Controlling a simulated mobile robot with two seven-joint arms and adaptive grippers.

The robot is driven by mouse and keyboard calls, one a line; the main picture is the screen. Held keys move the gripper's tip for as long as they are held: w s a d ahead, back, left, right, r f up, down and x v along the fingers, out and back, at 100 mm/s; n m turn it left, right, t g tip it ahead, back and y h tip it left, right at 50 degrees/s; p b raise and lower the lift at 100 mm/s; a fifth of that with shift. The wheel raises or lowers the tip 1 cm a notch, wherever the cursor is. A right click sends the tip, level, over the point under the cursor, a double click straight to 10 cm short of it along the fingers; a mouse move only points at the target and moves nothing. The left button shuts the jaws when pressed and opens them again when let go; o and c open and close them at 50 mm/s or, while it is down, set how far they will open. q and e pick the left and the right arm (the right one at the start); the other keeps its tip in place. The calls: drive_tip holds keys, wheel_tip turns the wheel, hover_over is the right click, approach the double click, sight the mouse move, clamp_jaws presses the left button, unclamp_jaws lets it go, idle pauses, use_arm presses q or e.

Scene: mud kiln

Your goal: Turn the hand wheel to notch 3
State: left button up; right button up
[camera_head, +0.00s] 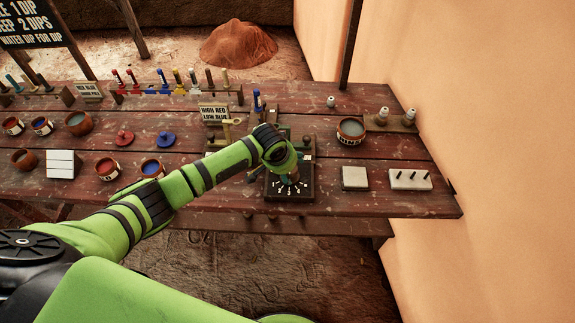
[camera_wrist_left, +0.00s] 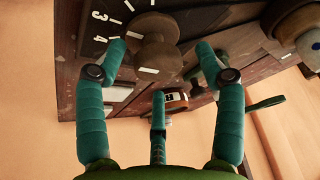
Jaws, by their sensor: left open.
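The hand wheel (camera_wrist_left: 152,45) is a brown round wooden knob in the left wrist view, with a pale mark on its rim. It sits by a dark dial plate (camera_wrist_left: 95,32) with white ticks and the numerals 3 and 4. In the head view the dial plate (camera_head: 290,192) lies near the table's front edge, and my arm largely hides the wheel. My left gripper (camera_head: 290,174) is over the plate. In the left wrist view its teal fingers (camera_wrist_left: 160,52) are spread around the wheel with gaps visible; contact cannot be told. My right gripper is not in view.
The plank table (camera_head: 390,155) holds a pale square block (camera_head: 355,178) and a white pegged block (camera_head: 410,180) right of the dial. A bowl (camera_head: 351,130) stands behind them. A sign (camera_head: 214,112) and a blue-topped peg (camera_head: 257,100) stand behind my arm. Paint pots fill the left.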

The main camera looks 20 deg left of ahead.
use_arm(q)
drive_tip(key=v, duration=1.2)
